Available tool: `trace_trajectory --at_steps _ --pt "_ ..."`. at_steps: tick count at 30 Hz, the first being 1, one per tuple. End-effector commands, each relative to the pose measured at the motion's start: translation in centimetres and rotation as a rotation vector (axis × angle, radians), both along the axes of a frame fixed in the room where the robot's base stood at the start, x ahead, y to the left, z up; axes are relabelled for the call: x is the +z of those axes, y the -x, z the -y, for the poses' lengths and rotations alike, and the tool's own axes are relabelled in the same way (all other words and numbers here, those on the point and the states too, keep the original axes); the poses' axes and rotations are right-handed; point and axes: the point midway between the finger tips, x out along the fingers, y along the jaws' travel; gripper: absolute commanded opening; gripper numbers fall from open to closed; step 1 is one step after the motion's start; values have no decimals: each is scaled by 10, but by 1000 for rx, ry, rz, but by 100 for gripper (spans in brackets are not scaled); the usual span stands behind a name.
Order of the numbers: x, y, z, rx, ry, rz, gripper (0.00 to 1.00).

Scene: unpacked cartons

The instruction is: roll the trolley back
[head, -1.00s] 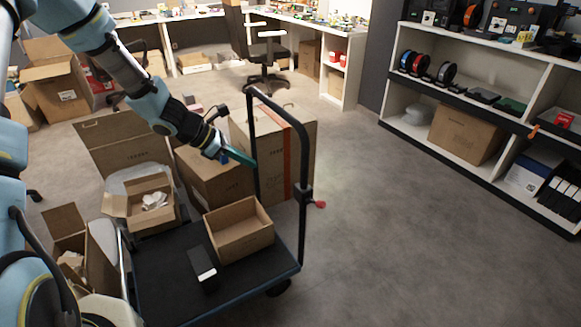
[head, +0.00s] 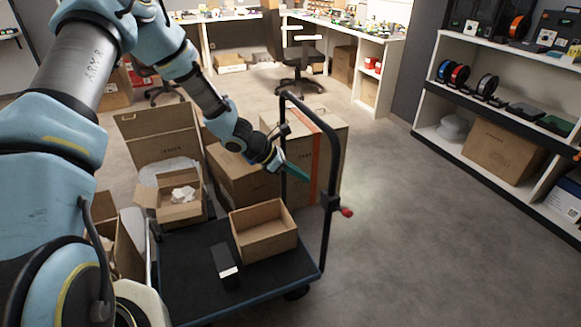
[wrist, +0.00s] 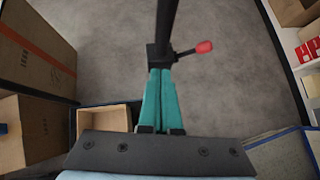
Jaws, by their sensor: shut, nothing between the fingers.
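The trolley has a dark flat deck (head: 185,262) and a black tubular push handle (head: 334,150) with a red knob (head: 347,212) on its near right post. My gripper (head: 299,173), with teal fingers, shows between the handle's two posts in the head view. In the wrist view the closed fingers (wrist: 163,100) point at a black handle post (wrist: 166,30), which has the red knob (wrist: 204,47) beside it. The fingertips overlap the post's collar there; I cannot tell whether they touch. Nothing is held.
On the deck are an open empty carton (head: 262,232) and a small black-and-white box (head: 226,268). Closed and open cartons (head: 160,140) stand behind and left of the trolley. A shelf unit (head: 424,100) stands at right. The grey floor (head: 420,240) between is clear.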

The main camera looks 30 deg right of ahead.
Motion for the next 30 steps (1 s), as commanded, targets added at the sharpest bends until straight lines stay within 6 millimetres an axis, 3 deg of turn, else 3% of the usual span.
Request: trace_trajectory --at_steps 3,10,30 --pt "-16 7 17 -1 -1 -3 0" --pt "-13 15 45 -1 0 1 0" --pt "-13 18 60 -1 0 1 0"
